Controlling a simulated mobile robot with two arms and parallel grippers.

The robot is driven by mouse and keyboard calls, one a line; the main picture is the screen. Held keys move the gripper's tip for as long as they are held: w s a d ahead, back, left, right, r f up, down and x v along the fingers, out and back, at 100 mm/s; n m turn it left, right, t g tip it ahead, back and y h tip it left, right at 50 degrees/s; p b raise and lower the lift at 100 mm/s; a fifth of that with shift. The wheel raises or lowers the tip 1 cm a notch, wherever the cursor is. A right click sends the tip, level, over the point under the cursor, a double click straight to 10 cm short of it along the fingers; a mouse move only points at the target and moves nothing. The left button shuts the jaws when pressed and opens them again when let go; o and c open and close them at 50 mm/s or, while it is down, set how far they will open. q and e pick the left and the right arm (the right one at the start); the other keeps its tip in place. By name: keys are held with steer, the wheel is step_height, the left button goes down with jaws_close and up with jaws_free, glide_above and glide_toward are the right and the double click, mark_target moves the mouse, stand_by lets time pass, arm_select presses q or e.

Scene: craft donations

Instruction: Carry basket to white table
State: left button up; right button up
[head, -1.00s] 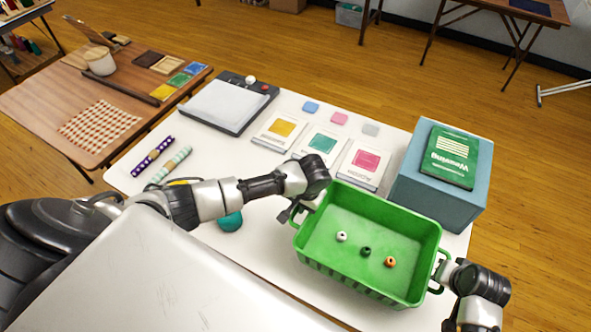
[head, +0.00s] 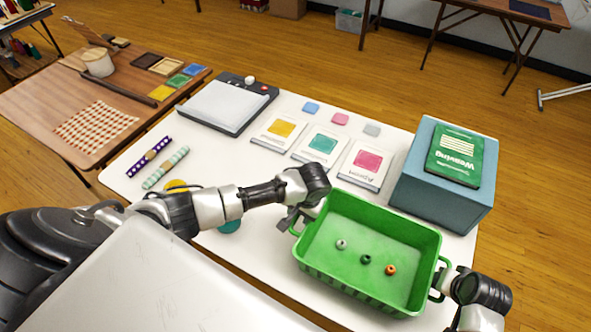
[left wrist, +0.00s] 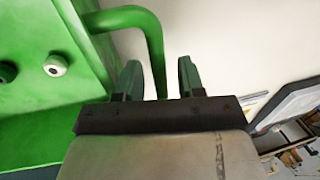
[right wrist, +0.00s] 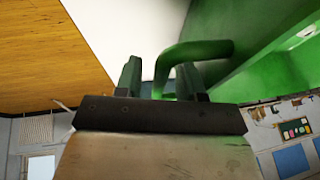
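The green basket (head: 318,275) is over the front right part of the white table (head: 262,250). Three small beads lie inside it: a pale one (head: 342,244), a dark green one (head: 366,259) and an orange one (head: 390,270). My left gripper (left wrist: 160,75) is at the basket's left handle (left wrist: 155,50), with a finger on each side. My right gripper (right wrist: 160,75) straddles the right handle (right wrist: 195,50) the same way. A small gap shows beside the handles, but the basket moves with both grippers. I cannot tell whether its underside touches the table.
A blue box (head: 440,205) with a green weaving book (head: 455,155) stands just behind the basket. Craft packets (head: 362,165), a paper trimmer (head: 228,103) and two patterned rolls (head: 166,168) lie further back and left. A brown table (head: 50,100) stands at left.

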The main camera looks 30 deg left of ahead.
arm_select(q)
steer(key=shift+r, duration=0.15)
arm_select(e)
steer(key=shift+r, duration=0.2)
arm_select(q)
step_height(320, 180, up, 12)
steer(key=d, duration=0.2)
steer(key=shift+d+f, duration=0.15)
steer(key=shift+f, duration=0.1)
arm_select(e)
steer(key=v, duration=1.1)
steer(key=shift+s+r, duration=0.2)
steer(key=shift+r, duration=0.05)
steer(key=shift+d, duration=0.15)
